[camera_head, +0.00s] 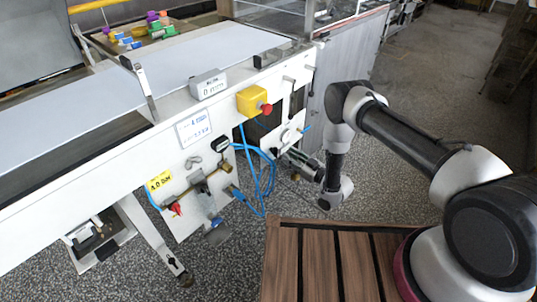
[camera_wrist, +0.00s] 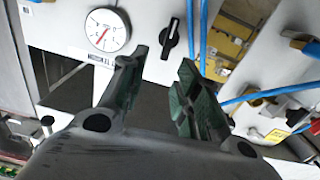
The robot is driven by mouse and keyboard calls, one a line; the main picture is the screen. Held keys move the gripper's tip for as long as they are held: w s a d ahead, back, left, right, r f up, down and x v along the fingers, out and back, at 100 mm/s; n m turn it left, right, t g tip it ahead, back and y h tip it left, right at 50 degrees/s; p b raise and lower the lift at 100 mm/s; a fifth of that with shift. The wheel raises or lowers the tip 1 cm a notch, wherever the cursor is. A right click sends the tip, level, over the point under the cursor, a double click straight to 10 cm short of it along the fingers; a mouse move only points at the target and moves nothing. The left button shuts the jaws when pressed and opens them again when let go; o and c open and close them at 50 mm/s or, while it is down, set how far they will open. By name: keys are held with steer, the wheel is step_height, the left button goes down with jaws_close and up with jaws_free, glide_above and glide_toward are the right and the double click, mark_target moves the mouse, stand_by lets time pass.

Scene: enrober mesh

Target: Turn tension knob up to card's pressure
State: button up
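My gripper (camera_wrist: 158,80) is open and empty in the wrist view, its two green-padded fingers apart. A black knob (camera_wrist: 170,38) with a white pointer line is on the white panel, just beyond the fingertips; I see no contact. A round gauge (camera_wrist: 107,29) with a red needle is left of the knob, with a small label below it. In the head view, a white card (camera_head: 194,128) with blue print hangs on the machine front; its figures are too small to read surely. A yellow tag (camera_head: 159,182) reads about 4.0 bar. My gripper (camera_head: 293,158) is by the lower panel.
Blue hoses (camera_head: 268,170) loop left of my gripper, and brass fittings (camera_wrist: 270,108) show at right in the wrist view. A yellow box with a red button (camera_head: 254,101) is above. A slatted wooden top (camera_head: 284,265) is below. Floor behind my arm is clear.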

mark_target(276, 148)
steer(key=x, duration=0.8)
steer(key=shift+s+a, duration=0.2)
steer(key=shift+s, duration=0.05)
steer(key=c, duration=0.6)
steer(key=shift+c, duration=0.2)
steer(key=o, duration=0.6)
steer(key=shift+o, duration=0.2)
